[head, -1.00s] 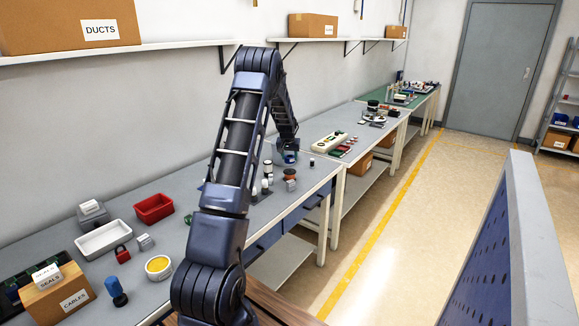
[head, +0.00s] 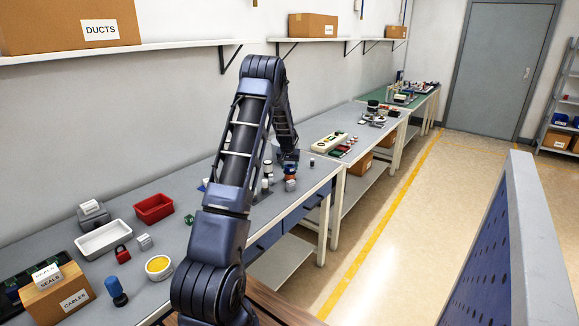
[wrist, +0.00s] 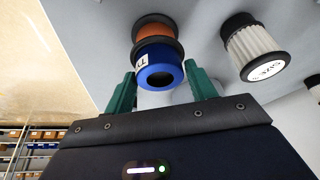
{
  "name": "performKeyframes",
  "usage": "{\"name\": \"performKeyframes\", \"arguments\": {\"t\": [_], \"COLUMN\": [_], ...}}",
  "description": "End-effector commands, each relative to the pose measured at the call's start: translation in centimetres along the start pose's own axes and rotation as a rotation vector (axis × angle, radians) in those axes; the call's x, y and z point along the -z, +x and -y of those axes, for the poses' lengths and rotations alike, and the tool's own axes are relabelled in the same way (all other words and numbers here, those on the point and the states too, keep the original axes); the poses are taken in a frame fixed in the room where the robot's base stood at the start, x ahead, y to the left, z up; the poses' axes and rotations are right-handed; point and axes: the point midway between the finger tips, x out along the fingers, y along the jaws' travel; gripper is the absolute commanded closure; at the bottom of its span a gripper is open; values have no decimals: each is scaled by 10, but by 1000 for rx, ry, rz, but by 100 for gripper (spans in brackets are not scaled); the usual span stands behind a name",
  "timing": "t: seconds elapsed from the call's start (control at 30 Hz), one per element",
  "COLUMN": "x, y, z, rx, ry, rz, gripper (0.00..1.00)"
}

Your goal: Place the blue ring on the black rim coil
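The blue ring (wrist: 160,68), with a white label and a dark central hole, is between the two green fingertips of my gripper (wrist: 161,72) in the wrist view. The fingertips appear to press on its sides. The black rim coil (wrist: 152,30), orange-brown with black rims, is directly beyond the ring and lined up with it. The ring appears to meet the coil's near rim, but I cannot tell whether it rests there. In the head view my gripper (head: 289,160) points down over the coil (head: 290,178), which it partly hides.
A white ribbed cylinder with black ends (wrist: 255,45) stands close to the right in the wrist view. Small white cylinders (head: 267,178) stand left of the coil. A small grey block (head: 290,185) is in front of it. The bench edge is near on the right.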

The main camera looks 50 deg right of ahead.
Motion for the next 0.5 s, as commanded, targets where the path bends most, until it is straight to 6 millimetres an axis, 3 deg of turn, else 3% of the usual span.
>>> {"name": "performKeyframes", "arguments": {"t": [0.07,0.5], "x": [0,2], "y": [0,-10], "z": [0,0], "rx": [0,0], "ry": [0,0], "rz": [0,-1], "gripper": [29,29]}}
